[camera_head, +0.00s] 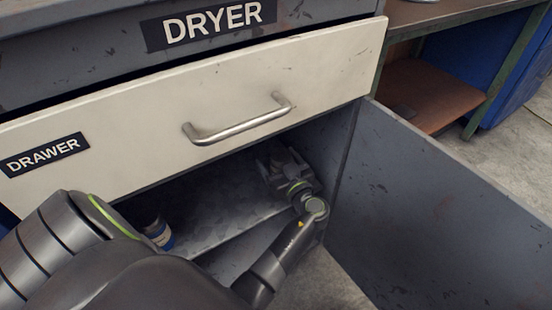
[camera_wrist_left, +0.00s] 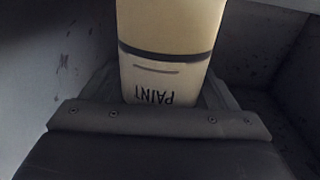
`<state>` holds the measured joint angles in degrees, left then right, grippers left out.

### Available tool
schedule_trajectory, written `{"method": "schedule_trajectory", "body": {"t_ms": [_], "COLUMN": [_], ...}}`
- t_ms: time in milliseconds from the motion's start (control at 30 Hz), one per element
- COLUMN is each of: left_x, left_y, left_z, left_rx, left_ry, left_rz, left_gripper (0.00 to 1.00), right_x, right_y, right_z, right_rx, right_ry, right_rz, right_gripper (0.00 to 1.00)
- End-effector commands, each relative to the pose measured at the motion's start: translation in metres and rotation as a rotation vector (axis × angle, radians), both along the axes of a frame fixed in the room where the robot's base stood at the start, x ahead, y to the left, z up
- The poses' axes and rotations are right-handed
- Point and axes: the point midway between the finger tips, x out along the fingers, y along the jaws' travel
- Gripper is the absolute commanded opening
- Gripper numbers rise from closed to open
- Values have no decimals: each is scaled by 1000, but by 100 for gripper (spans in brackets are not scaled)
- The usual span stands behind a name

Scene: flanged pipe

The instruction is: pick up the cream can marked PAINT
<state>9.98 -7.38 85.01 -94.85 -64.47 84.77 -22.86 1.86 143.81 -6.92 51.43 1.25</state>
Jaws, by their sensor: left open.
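The cream can marked PAINT (camera_wrist_left: 165,65) fills the middle of the left wrist view. It has a dark band, and its lettering appears upside down there. My left gripper (camera_head: 281,165) is inside the open compartment under the drawer. It is open, with a finger showing on each side of the can in the left wrist view; I cannot tell whether they touch it. The can cannot be made out in the head view. My right gripper is not in view.
A blue and white container (camera_head: 159,234) stands in the compartment, partly hidden by my arm. The cream drawer front (camera_head: 200,105) with its metal handle (camera_head: 238,122) is above the opening. The grey door (camera_head: 430,215) stands open at right.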

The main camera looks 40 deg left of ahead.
Motion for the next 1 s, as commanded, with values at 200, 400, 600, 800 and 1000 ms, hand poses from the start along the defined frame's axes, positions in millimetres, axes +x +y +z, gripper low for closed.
{"method": "schedule_trajectory", "body": {"t_ms": [200, 400, 600, 800, 1000], "left_x": [-1, -1, -1, 0, 0], "left_y": [-1, -1, -1, -1, -1], "left_z": [0, 0, 0, 1, 5], "left_rx": [0, 0, 0, 1, 1], "left_ry": [0, 0, 0, -2, -3], "left_rz": [1, 1, 0, 0, 1], "left_gripper": [81, 65, 39, 22, 22], "right_x": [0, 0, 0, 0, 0], "right_y": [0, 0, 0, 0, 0], "right_z": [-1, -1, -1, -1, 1], "right_rx": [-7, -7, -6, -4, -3], "right_ry": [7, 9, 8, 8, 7], "right_rz": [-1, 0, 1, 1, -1], "right_gripper": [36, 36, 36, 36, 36]}}
